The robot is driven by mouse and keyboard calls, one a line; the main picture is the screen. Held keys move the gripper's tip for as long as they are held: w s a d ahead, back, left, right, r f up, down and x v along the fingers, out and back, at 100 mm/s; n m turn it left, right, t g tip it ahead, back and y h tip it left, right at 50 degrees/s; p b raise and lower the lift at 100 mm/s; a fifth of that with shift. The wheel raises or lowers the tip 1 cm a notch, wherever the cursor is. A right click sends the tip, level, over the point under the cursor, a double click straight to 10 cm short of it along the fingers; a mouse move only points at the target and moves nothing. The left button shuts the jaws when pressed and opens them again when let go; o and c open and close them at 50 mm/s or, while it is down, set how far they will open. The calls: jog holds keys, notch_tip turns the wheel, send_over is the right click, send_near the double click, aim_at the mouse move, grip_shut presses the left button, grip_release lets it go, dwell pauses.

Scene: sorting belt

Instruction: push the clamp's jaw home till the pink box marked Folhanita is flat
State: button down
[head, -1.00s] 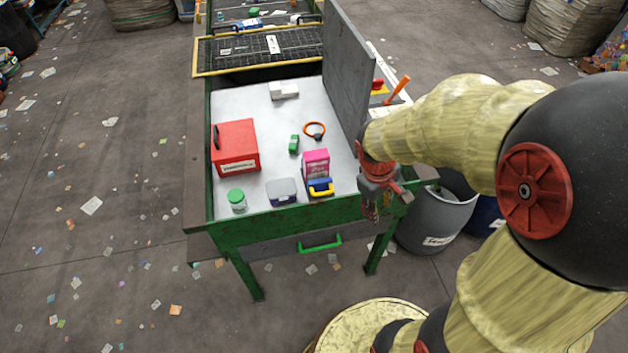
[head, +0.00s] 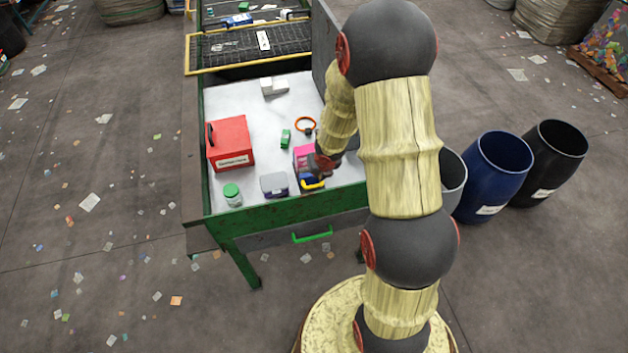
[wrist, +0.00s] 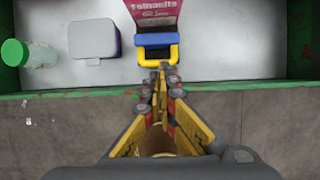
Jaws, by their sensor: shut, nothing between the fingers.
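The pink box (head: 302,154) stands near the front edge of the bench, partly hidden by my arm. In the wrist view its printed face (wrist: 154,12) reads Folhanita upside down. The clamp, with a blue body and a yellow jaw (head: 313,185), is at the box's front. In the wrist view the blue part (wrist: 154,41) lies against the box's lower end and the yellow jaw (wrist: 142,54) frames it. My gripper (wrist: 163,72) is shut and empty, its fingertips overlapping the jaw's near bar; I cannot tell whether they touch.
Left of the clamp are a grey-lidded container (head: 274,184) and a green-capped jar (head: 232,194). The bench's green front rim (wrist: 60,103) runs under my gripper.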

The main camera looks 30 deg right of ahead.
aim_at(316, 185)
jog(key=b+x, duration=0.5)
jog(key=x, duration=0.5)
jog(key=shift+w+d+r+p, duration=0.15)
jog(key=shift+w+r+p, duration=0.1)
jog(key=shift+w+p, duration=0.25)
jog(key=shift+w+d+p, duration=0.3)
jog(key=shift+w+p, duration=0.6)
jog(key=shift+w+d+f, duration=0.1)
jog(key=shift+w+f, duration=0.1)
jog(key=shift+w, duration=0.2)
